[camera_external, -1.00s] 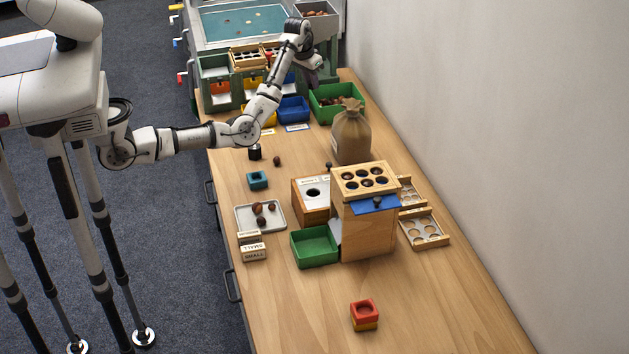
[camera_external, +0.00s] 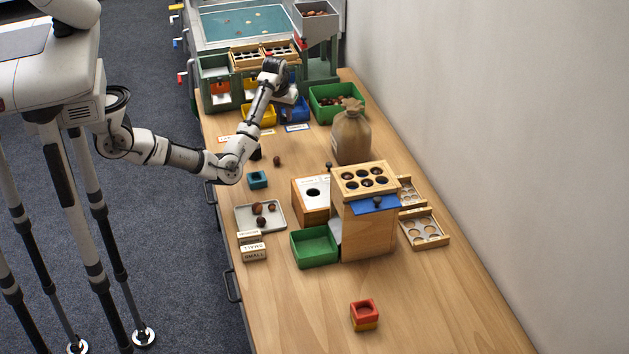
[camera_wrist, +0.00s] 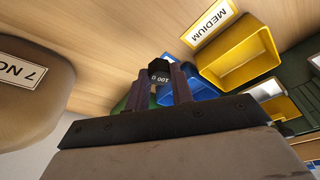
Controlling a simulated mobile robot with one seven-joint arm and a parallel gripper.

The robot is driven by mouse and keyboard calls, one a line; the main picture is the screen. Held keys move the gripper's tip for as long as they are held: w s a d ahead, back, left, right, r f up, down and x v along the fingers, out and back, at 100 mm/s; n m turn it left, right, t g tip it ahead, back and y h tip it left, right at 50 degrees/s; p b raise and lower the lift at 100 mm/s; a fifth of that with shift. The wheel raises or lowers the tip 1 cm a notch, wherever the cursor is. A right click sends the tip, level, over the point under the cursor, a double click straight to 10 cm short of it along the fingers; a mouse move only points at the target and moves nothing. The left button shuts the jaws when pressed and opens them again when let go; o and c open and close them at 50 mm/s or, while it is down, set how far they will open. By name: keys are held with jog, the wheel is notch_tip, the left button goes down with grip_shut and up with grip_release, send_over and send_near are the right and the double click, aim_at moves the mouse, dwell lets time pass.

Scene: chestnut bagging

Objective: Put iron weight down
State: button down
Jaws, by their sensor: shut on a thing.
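My gripper (camera_wrist: 160,85) is shut on a small black iron weight (camera_wrist: 159,67), marked with white figures that look like 100, in the wrist view. The two dark fingers stand on either side of it. In the external view my gripper (camera_external: 288,104) is over the blue bin at the far part of the table, and the held weight is too small to make out there. A black cylinder (camera_external: 256,154), perhaps another weight, stands on the table, partly hidden by my arm.
The blue bin (camera_wrist: 195,90) and yellow bin (camera_wrist: 240,60) with a MEDIUM card lie beyond the gripper. A full sack (camera_wrist: 30,100) stands at the left in the wrist view. A green bin (camera_external: 352,114) of chestnuts is nearby. Bare tabletop (camera_external: 300,150) lies nearer.

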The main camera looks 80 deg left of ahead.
aim_at(286, 137)
jog(key=shift+f+p, duration=0.4)
jog(key=shift+f, duration=2.95)
jog(key=shift+f, duration=0.15)
jog(key=c, duration=1.2)
grip_release()
